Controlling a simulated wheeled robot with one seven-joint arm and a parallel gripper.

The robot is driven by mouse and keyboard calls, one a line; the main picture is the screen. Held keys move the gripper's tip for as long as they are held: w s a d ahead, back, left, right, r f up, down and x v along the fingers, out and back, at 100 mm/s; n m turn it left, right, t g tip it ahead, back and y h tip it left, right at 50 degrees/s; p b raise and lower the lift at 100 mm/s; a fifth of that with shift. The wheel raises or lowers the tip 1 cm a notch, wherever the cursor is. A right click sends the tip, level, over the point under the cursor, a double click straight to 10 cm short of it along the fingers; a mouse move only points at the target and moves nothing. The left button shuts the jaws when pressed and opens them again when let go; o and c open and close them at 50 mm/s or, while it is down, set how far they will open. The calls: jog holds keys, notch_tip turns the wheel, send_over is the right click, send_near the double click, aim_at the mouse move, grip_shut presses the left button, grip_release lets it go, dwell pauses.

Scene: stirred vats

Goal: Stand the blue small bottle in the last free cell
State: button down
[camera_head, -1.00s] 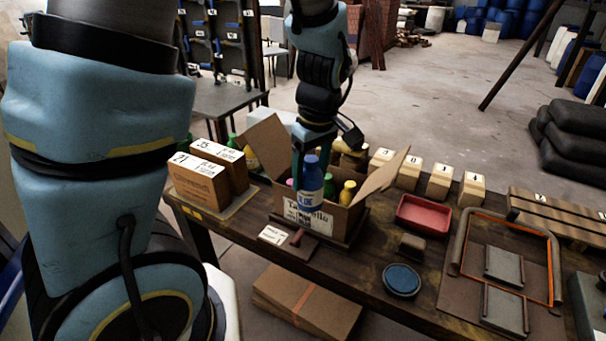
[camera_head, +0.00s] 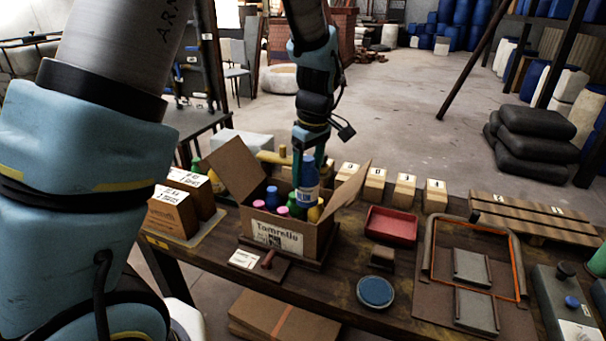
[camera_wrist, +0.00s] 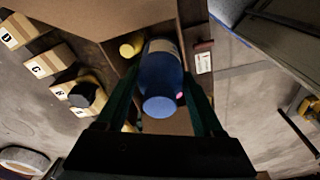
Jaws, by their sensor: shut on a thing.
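A cardboard box (camera_head: 276,232) with open flaps stands on the dark wooden table and holds several small bottles. In the head view I see blue caps and pink caps (camera_head: 283,211) at its left and a yellow bottle (camera_head: 315,211) at its right. My gripper (camera_head: 308,172) is shut on the blue small bottle (camera_head: 308,180), which is upright over the right part of the box. In the wrist view the blue bottle (camera_wrist: 160,80) sits between the fingers (camera_wrist: 160,100), with a yellow cap (camera_wrist: 131,48) beside it. The cell under the bottle is hidden.
The raised box flaps (camera_head: 349,188) flank the bottle. Cartons (camera_head: 173,211) stand at the left. A round blue lid (camera_head: 375,291) lies near the front edge.

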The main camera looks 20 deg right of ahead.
aim_at(308, 200)
dwell(0.4)
jog(key=shift+s+d+f+b, duration=0.15)
jog(key=shift+f+b, duration=0.35)
jog(key=shift+f, duration=0.35)
jog(key=shift+f, duration=0.1)
jog(key=shift+f+b, duration=0.85)
jog(key=shift+f, duration=0.5)
jog(key=shift+f, duration=0.2)
jog(key=shift+f+b, duration=0.55)
jog(key=shift+f, duration=0.2)
jog(key=shift+f, duration=0.1)
jog(key=shift+f+b, duration=0.45)
jog(key=shift+f, duration=0.25)
